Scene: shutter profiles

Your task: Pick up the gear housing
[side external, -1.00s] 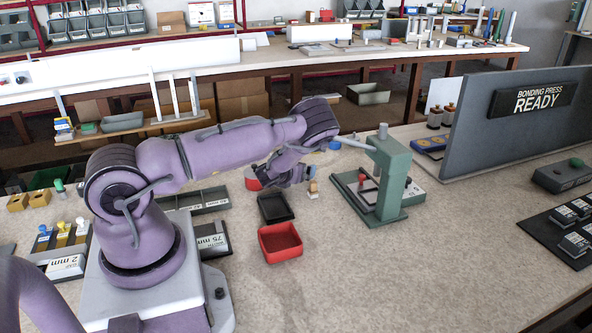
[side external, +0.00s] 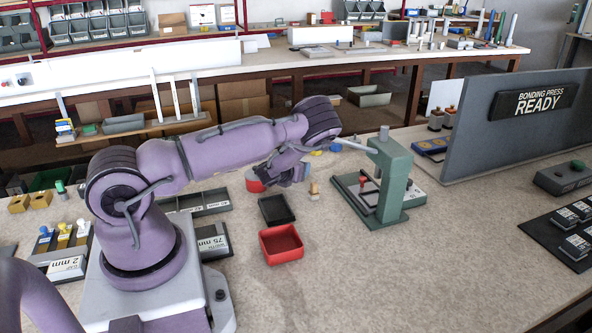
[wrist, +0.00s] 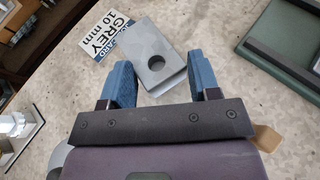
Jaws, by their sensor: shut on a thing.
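A grey box-like part with a round hole (wrist: 152,43), which I take for the gear housing, lies between the blue fingers of my gripper (wrist: 160,68) in the wrist view. In the side view my gripper (side external: 290,175) is low over the far part of the bench, behind the black tray. The housing is not clearly visible there, and I cannot tell whether it touches the bench.
A card reading "GREY 10 mm" (wrist: 108,35) lies beside the housing. A black tray (side external: 277,209) and a red tray (side external: 281,244) stand nearer the camera. A small tan piece (side external: 314,190) and the green press (side external: 391,180) are to the right.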

